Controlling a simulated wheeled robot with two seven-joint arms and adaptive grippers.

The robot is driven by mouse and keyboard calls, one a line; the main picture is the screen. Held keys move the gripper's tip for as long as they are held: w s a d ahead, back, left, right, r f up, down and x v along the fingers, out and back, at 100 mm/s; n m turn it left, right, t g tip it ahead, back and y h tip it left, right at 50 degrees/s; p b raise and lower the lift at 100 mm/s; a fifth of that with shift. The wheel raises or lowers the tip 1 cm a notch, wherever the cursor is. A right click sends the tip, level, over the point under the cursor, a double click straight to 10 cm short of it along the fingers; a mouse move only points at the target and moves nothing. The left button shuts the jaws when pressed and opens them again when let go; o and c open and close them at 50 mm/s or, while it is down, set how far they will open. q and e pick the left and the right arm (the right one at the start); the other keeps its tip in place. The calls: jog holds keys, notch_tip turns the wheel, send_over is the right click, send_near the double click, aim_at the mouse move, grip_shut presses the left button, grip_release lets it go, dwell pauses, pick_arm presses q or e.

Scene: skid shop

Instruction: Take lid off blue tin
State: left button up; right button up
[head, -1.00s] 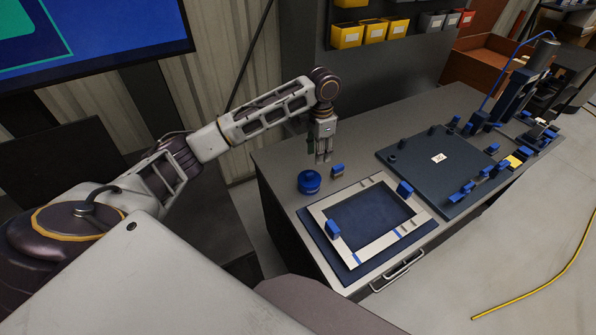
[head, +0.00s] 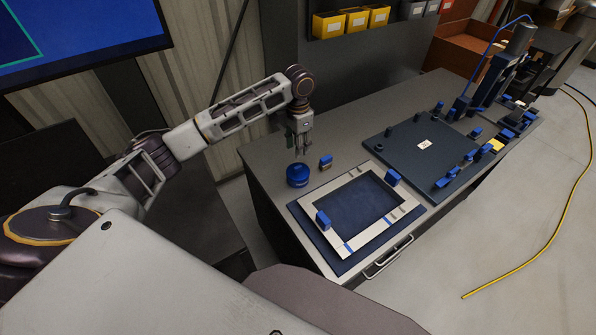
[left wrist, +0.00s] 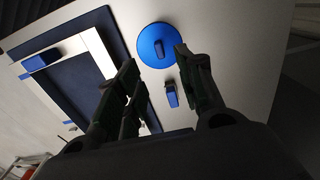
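The blue tin (head: 297,175) stands upright on the grey workbench near its left end, with its blue lid on top. The lid shows from above as a blue disc with a small dark knob in the left wrist view (left wrist: 158,45). My left gripper (head: 304,152) points down just behind and above the tin, apart from it. In the left wrist view its fingers (left wrist: 160,62) are spread wide with nothing between them, and the lid lies beyond the fingertips. My right gripper is not in either view.
A small blue-topped block (head: 326,162) stands right of the tin. A pale frame on a dark blue mat (head: 335,263) lies in front. A dark fixture plate (head: 420,165) with blue clamps fills the bench to the right. Bins (head: 328,25) hang behind.

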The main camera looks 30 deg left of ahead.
pick_arm(q)
send_over(298, 167)
jog(key=shift+w+f, duration=0.1)
jog(key=shift+f, duration=2.4)
jog(key=shift+f+p, duration=0.3)
jog(key=shift+f, duration=2.3)
grip_shut()
